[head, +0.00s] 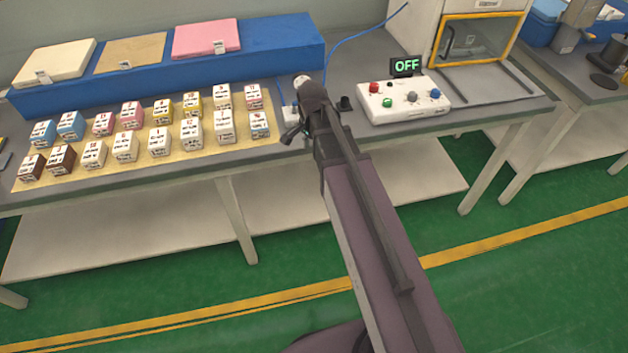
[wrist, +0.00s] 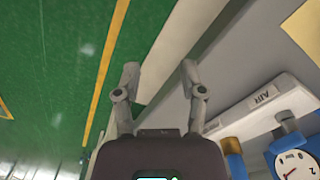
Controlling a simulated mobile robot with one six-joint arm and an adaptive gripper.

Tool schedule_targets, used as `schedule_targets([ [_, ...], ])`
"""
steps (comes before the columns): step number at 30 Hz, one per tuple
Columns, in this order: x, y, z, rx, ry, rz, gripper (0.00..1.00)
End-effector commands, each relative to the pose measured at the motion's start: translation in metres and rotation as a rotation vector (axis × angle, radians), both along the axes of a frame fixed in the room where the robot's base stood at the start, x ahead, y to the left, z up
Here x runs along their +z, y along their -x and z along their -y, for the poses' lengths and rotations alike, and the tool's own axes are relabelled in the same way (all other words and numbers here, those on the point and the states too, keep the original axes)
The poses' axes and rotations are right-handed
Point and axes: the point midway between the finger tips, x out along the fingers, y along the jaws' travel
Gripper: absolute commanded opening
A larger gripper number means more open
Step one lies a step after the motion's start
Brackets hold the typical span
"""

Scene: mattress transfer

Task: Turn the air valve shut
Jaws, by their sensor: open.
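The air valve assembly shows at the lower right of the wrist view as a white block with an AIR label (wrist: 264,98). Beside it are blue parts (wrist: 229,146) and a round white-faced gauge (wrist: 294,165), cut off by the frame. I cannot tell which way the valve handle points. My gripper (wrist: 159,70) is open and empty, its two fingers apart over the table edge and floor, to the left of the AIR block and not touching it. In the head view my gripper (head: 291,135) is small and dark at the table's front edge, and my arm hides part of the valve area.
A white control box (head: 404,100) with coloured knobs and a green OFF sign (head: 406,66) stands to the right. A tan board (head: 160,170) with several labelled cubes lies to the left. A blue stand (head: 270,40) with sample pads is behind. A blue hose (head: 357,37) runs at the back.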

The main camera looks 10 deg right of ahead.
Motion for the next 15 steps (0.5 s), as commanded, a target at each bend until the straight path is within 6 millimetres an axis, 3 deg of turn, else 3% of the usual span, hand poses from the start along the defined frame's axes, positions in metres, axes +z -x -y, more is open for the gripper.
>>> schedule_targets([
  [15,-0.047,0.014,0.0,0.124,0.0,0.0,0.53],
])
